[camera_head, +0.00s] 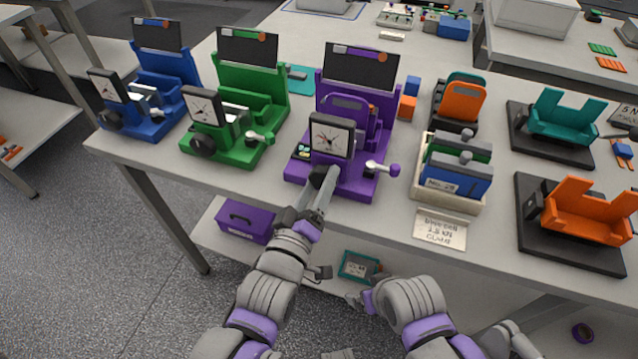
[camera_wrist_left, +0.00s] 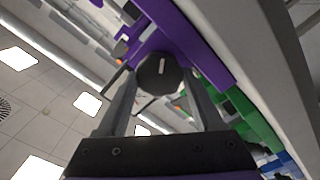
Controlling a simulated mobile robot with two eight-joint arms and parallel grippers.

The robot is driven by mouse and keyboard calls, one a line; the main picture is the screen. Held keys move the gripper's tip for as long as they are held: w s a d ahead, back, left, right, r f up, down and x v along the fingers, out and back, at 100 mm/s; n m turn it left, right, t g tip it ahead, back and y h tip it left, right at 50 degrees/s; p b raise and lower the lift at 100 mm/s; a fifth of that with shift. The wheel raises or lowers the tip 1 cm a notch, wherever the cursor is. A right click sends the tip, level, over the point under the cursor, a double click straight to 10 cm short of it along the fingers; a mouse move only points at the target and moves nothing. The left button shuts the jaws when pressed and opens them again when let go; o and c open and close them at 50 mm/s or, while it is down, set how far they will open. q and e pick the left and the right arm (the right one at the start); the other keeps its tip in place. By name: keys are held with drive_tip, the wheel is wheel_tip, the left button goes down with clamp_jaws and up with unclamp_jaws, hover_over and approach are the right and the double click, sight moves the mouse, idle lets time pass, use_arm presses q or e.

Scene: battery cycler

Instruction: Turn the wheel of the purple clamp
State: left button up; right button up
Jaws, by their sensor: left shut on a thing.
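A green clamp (camera_head: 237,148) and a blue clamp (camera_head: 150,121) stand to the left. A beige bin (camera_head: 445,197) with cells and a paper label (camera_head: 440,228) are to the right. Orange (camera_head: 575,225) and teal (camera_head: 558,130) holders stand farther right. A purple box (camera_head: 246,221) is below.

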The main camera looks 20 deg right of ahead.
idle(0.4)
use_arm(q)
drive_tip(key=o, duration=1.4)
drive_tip(key=shift+c, duration=0.2)
drive_tip(key=p+v, duration=0.1)
drive_tip(key=v, duration=1)
drive_tip(key=shift+w, duration=0.15)
